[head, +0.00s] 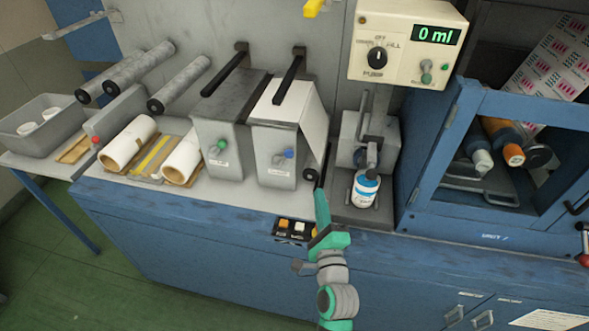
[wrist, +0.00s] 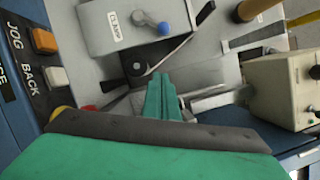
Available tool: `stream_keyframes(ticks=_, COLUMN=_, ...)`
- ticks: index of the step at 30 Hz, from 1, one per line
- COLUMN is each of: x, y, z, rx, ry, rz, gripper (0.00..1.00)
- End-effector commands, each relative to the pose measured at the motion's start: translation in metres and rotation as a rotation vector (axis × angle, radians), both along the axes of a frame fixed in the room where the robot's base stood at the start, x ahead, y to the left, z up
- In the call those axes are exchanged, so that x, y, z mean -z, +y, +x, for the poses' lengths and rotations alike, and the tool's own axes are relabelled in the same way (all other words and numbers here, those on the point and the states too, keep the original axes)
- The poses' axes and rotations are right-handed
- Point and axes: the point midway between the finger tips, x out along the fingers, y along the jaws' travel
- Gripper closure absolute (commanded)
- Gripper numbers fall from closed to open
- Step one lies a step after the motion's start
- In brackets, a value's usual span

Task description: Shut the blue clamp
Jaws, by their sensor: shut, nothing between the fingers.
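The blue clamp (head: 289,153) is a small lever with a blue knob on the front of the right grey box (head: 277,172). In the wrist view the blue knob (wrist: 164,28) sits at the right end of the short grey lever, beside a white label. My gripper (head: 321,192) is in front of the bench, right of and below the knob in the head view. In the wrist view my gripper (wrist: 161,78) has its green fingers together and empty, apart from the knob. I cannot tell the clamp's exact state.
A similar box with a green knob (head: 222,144) stands to the left. A white bottle (head: 366,189) stands close to the right of my gripper. The jog buttons (head: 291,227) are on the bench front. A pump box (head: 408,43) hangs above, and a blue-framed cabinet (head: 440,160) stands right.

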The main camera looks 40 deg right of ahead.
Motion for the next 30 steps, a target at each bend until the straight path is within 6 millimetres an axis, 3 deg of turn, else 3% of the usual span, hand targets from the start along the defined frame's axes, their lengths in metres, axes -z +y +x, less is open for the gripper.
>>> stream_keyframes(ticks=10, x=-0.001, y=0.010, z=0.009, rx=-0.024, ry=-0.004, rz=0.006, gripper=1.00)
stream_keyframes(ticks=17, x=-0.003, y=0.003, z=0.021, rx=-0.023, ry=-0.005, rz=0.004, gripper=1.00)
stream_keyframes(ticks=30, x=-0.014, y=-0.036, z=0.080, rx=-0.019, ry=-0.005, rz=0.003, gripper=1.00)
